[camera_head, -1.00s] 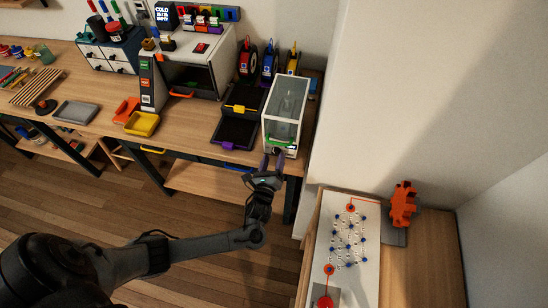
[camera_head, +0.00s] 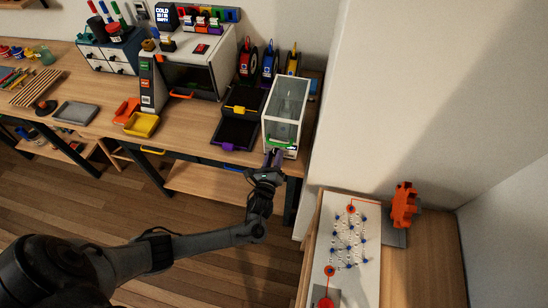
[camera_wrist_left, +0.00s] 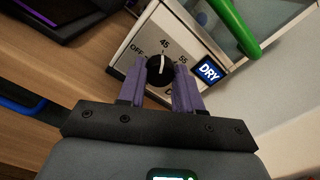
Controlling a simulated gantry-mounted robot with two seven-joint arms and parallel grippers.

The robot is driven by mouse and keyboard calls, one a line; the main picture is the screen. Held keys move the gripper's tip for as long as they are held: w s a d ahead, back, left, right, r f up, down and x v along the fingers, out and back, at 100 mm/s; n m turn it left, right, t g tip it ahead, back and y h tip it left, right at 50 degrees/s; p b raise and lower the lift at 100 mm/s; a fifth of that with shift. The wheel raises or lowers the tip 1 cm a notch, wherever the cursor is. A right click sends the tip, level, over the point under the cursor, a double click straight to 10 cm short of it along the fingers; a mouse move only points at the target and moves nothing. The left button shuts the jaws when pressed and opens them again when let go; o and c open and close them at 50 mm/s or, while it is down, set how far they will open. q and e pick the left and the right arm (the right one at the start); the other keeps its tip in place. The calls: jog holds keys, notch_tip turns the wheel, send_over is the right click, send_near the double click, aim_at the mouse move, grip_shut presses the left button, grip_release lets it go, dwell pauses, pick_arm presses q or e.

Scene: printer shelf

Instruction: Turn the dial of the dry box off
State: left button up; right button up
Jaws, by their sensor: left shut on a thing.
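The dry box (camera_head: 282,112) is a white-framed box with clear panels and a green handle, at the right end of the workbench. In the left wrist view its front panel carries a black dial (camera_wrist_left: 160,73) with a white pointer. The pointer stands toward the 45 mark; OFF is printed to its left and 55 to its right. My left gripper (camera_head: 273,154) is at the box's front. In the wrist view its purple fingers (camera_wrist_left: 160,76) sit on either side of the dial, shut on it. The lower part of the dial's scale is partly hidden. My right gripper is not in view.
A blue DRY label (camera_wrist_left: 209,72) and the green handle (camera_wrist_left: 236,28) are close to the right finger. Black trays (camera_head: 236,132) lie left of the box. A wall rises to its right. A side table (camera_head: 430,255) stands at lower right.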

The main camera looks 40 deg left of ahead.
pick_arm(q)
jog(key=shift+n, duration=0.3)
jog(key=shift+n+p, duration=0.5)
jog(key=shift+n, duration=0.4)
jog(key=n, duration=0.2)
jog(key=shift+n+p, duration=0.3)
jog(key=shift+p, duration=0.1)
jog(key=n, duration=0.5)
jog(key=shift+f+n+p, duration=0.15)
jog(key=shift+n+p, duration=0.15)
jog(key=shift+p, duration=0.05)
jog(key=shift+n, duration=0.7)
